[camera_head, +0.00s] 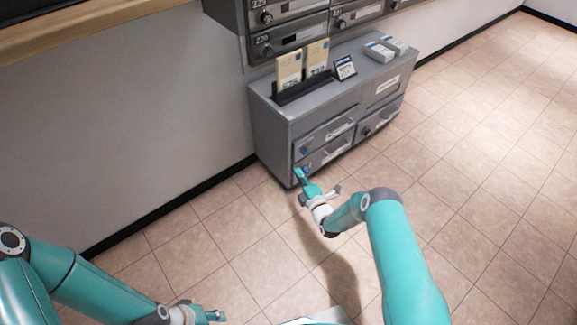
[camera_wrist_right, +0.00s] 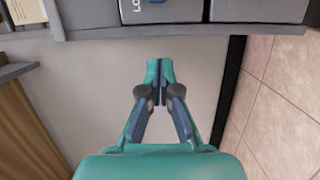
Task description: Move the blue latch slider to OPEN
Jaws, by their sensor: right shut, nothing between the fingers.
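The grey drawer cabinet (camera_head: 272,140) stands against the wall, with labelled drawers on its front. A small blue piece (camera_head: 304,148) shows at the left end of the upper left drawer; it may be the blue latch slider, but it is too small to read its position. My right gripper (camera_head: 298,172) is shut and empty, its tips close to the lower left corner of the cabinet front; I cannot tell whether they touch. In the right wrist view its fingertips (camera_wrist_right: 160,68) are together. My left gripper (camera_head: 217,316) is low at the bottom edge, away from the cabinet.
Cards (camera_head: 289,70) stand in a dark holder on the cabinet top, with a small sign (camera_head: 344,67) and grey-white boxes (camera_head: 379,52) beside them. Wall mailboxes (camera_head: 290,38) hang behind. A wooden ledge (camera_head: 80,30) runs along the left wall. The tiled floor (camera_head: 480,170) is clear.

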